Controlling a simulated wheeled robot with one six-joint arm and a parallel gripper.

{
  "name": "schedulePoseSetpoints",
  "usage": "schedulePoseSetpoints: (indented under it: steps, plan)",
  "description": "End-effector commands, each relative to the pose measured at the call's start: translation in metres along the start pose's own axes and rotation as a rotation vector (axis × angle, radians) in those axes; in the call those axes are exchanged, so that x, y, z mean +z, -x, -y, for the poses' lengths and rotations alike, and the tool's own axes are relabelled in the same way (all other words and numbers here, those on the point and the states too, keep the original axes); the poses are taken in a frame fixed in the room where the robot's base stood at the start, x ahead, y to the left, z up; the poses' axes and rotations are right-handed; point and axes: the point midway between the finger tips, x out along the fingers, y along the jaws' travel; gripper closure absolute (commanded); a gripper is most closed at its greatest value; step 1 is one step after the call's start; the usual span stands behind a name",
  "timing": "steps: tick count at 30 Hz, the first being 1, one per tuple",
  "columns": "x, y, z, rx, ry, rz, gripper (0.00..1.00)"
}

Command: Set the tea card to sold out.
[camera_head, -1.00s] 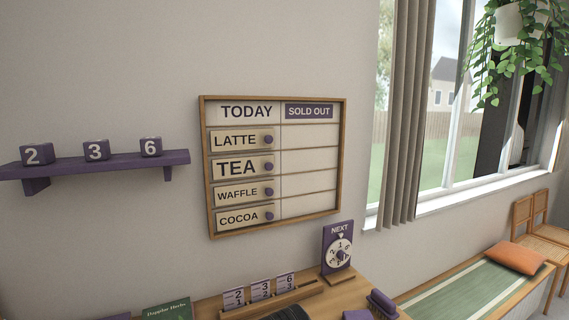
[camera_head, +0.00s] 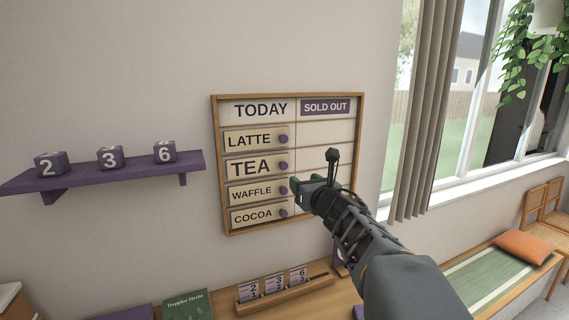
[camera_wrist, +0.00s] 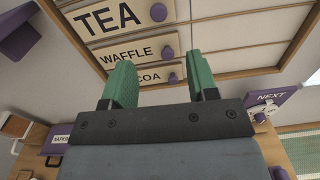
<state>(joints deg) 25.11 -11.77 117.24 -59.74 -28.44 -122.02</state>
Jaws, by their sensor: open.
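The TEA card (camera_head: 250,168) is in the second row of the wall menu board (camera_head: 217,150), in the left column under TODAY. Its purple knob (camera_head: 283,166) is at its right end. The SOLD OUT column is to the right, and the part beside TEA is empty. My gripper (camera_head: 296,190) is open and empty in front of the board, lower right of the TEA knob, near the WAFFLE and COCOA knobs. In the wrist view the TEA card (camera_wrist: 105,18) and its knob (camera_wrist: 158,12) show above the green fingers (camera_wrist: 163,80), apart from them.
The LATTE card (camera_head: 249,140) is above TEA; the WAFFLE card (camera_head: 251,193) and COCOA card (camera_head: 252,215) are below. A purple shelf with number cubes (camera_head: 110,157) is at left. A wooden card rack (camera_head: 285,290) stands below the board. The wall above is clear.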

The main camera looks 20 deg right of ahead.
Motion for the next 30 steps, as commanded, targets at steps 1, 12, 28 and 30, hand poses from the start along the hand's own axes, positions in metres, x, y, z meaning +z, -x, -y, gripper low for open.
schedulePoseSetpoints:
  steps: [1, 12, 28, 30]
  plan:
    - [0.002, -0.005, 0.000, 0.008, 0.018, 0.001, 0.47]
    - [0.004, -0.071, -0.002, 0.014, 0.028, 0.001, 0.47]
    - [0.003, -0.133, -0.003, 0.011, 0.029, 0.003, 0.47]
    - [0.002, -0.135, -0.003, 0.011, 0.028, 0.003, 0.47]
